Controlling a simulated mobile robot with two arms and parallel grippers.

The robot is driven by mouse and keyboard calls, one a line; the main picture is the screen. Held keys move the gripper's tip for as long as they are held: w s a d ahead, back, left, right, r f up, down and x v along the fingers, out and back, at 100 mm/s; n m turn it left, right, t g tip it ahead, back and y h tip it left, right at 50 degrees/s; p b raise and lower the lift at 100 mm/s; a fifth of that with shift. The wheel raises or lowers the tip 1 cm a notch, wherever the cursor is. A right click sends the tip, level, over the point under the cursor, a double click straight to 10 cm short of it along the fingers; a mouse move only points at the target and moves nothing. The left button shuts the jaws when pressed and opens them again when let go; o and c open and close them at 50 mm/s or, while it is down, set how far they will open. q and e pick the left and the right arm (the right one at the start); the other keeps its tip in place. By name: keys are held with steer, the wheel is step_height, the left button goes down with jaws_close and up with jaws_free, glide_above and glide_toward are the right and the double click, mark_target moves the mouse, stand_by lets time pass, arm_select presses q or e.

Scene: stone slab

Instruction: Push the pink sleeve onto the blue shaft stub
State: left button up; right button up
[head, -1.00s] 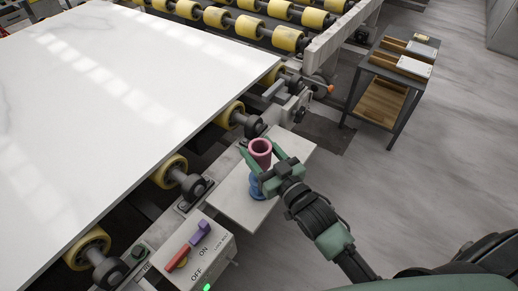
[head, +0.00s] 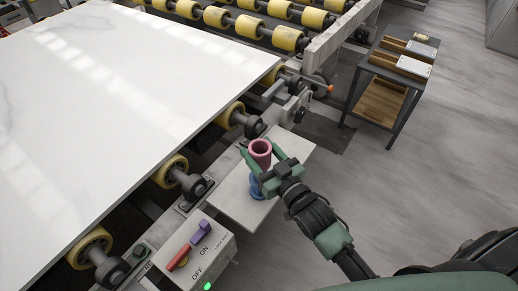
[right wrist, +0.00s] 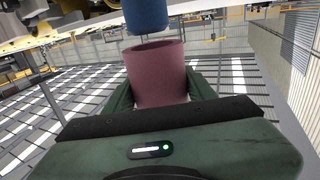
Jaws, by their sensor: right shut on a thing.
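The pink sleeve (head: 260,149) is a hollow tube with its open end up in the head view. My right gripper (head: 258,154) is shut on it, one finger on each side. The blue shaft stub (head: 257,189) stands on a pale plate, just below the sleeve and partly hidden by my gripper. In the right wrist view the blue stub (right wrist: 147,16) is at the top edge, close to the rim of the pink sleeve (right wrist: 157,75). A narrow gap seems to separate them there, and they look roughly in line. My left gripper is not in view.
The pale plate (head: 227,208) juts from the conveyor frame. A switch box (head: 213,250) with a red and purple handle is at its near side. The white slab (head: 120,90) lies on yellow rollers to the left.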

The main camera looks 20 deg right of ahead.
stand_by(0.7)
steer(key=shift+f+b, duration=2.1)
steer(key=shift+f, duration=1.5)
steer(key=o, duration=1.5)
steer(key=shift+o, duration=0.2)
steer(key=v, duration=0.7)
steer(key=shift+s+b, duration=0.3)
steer(key=shift+s, duration=0.1)
steer(key=shift+d, duration=0.1)
